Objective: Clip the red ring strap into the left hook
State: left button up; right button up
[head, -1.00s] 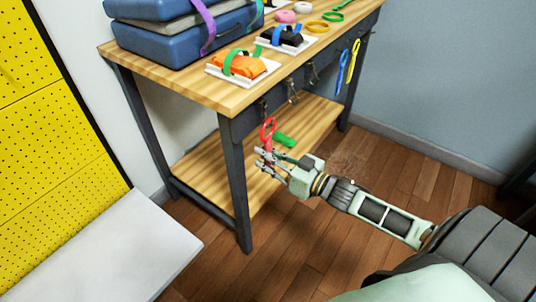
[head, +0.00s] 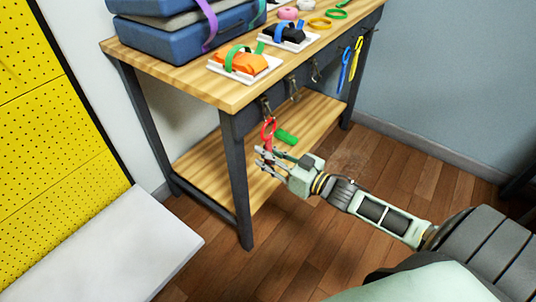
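The red ring strap (head: 268,130) is held upright in my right gripper (head: 265,155), with its ring above the fingers. The fingers look closed around the strap's lower part. The left hook (head: 265,106) hangs from the table's front edge near the left leg. The ring shows just below this hook; I cannot tell whether they touch. Two more hooks, the middle one (head: 293,90) and the right one (head: 315,70), hang farther along the edge. My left gripper is not in view.
A blue strap (head: 344,68) and a yellow strap (head: 357,58) hang at the right end of the table (head: 190,75). A green object (head: 286,137) shows beyond the gripper, over the lower shelf (head: 215,185). Blue cases (head: 185,35) and trays stand on top. Floor in front is clear.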

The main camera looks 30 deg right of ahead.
jog(key=o, duration=0.3)
jog(key=shift+s, duration=0.1)
jog(key=v, duration=1.1)
jog(key=shift+s+d, duration=0.15)
jog(key=shift+s, duration=0.2)
jog(key=shift+f, duration=0.1)
